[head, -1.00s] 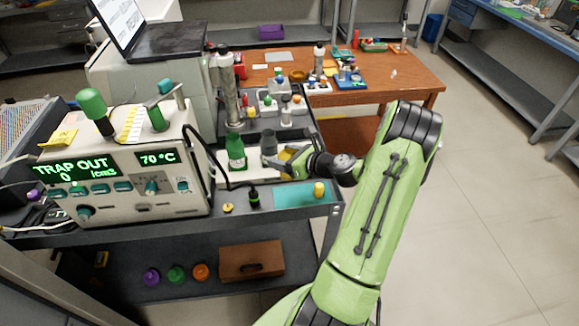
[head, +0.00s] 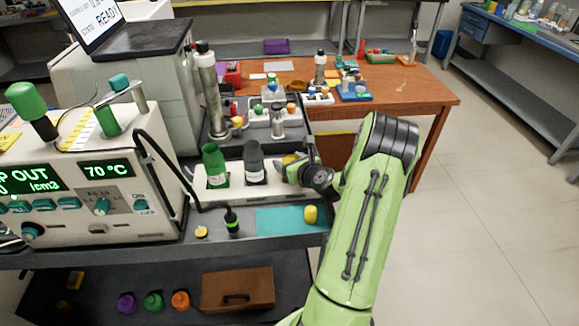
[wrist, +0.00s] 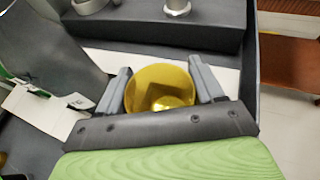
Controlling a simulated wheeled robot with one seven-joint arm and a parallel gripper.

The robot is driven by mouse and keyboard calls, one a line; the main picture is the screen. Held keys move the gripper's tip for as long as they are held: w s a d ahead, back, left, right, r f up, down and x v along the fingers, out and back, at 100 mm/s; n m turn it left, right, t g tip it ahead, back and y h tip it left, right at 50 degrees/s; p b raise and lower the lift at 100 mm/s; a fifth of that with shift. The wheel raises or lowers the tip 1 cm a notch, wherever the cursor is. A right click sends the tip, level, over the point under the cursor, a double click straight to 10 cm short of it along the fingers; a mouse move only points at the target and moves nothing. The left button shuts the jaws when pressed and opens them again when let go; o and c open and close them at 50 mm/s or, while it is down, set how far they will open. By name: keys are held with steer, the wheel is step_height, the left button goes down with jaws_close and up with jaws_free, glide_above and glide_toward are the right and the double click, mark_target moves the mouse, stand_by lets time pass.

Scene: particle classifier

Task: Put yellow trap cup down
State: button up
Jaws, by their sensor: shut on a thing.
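The yellow trap cup (wrist: 160,85) sits between the two grey fingers of my gripper (wrist: 160,66), which is shut on it. The wrist view looks down into its round open top. In the head view only a bit of the yellow cup (head: 290,159) shows beside my gripper (head: 296,170). It is at the right end of the white holder (head: 270,189). The green cup (head: 214,168) and the dark grey cup (head: 253,163) stand upright in the holder to its left. I cannot tell whether the yellow cup's base is seated, since it is hidden.
The white instrument (head: 145,190) with green displays stands at the left. A teal mat (head: 272,220) with a yellow cap (head: 310,214) lies in front of the holder. A black cable plug (head: 232,222) stands nearby. A dark tray (head: 290,130) with metal parts is behind.

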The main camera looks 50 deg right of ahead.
steer(key=o, duration=1)
steer(key=shift+f, duration=0.1)
steer(key=shift+o, duration=0.2)
